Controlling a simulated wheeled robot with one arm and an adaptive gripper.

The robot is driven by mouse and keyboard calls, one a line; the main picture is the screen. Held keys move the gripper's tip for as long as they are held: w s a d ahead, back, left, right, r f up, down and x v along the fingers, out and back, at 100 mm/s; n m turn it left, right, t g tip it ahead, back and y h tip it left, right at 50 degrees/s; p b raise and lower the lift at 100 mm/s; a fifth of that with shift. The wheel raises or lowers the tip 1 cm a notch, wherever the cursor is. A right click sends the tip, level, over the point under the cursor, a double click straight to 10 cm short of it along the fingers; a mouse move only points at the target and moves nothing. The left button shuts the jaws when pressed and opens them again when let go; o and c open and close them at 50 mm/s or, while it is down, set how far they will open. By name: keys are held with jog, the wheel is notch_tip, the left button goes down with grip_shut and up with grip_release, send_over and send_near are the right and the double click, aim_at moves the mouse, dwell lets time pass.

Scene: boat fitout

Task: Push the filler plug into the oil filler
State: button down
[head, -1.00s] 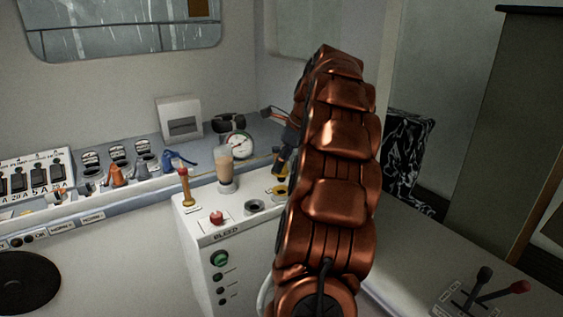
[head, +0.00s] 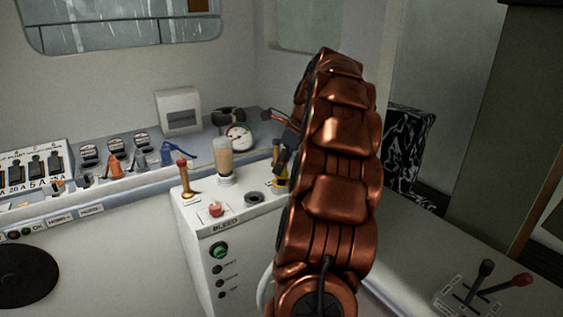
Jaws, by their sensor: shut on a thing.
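My gripper (head: 283,158) shows only in part, behind my copper arm. It points down over the right of the white box top, shut on the filler plug, which is mostly hidden by the fingers and arm. A yellow part (head: 281,181) shows right below the fingertips at the box top. I cannot tell whether it belongs to the plug or to a fitting on the box. A dark round collar (head: 254,198) with an open middle stands on the box top just left of it. I cannot tell which fitting is the oil filler.
On the white box (head: 232,236) stand a red-topped handle (head: 183,176), a clear cup of tan fluid (head: 223,156) and a red knob (head: 215,209). A pressure gauge (head: 239,137) is behind. A switch panel (head: 35,170) is at left, control levers (head: 495,285) at right.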

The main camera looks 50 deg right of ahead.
jog(key=shift+f, duration=0.7)
jog(key=shift+f, duration=0.25)
jog(key=c, duration=0.8)
grip_release()
jog(key=shift+v, duration=6)
jog(key=shift+w, duration=0.15)
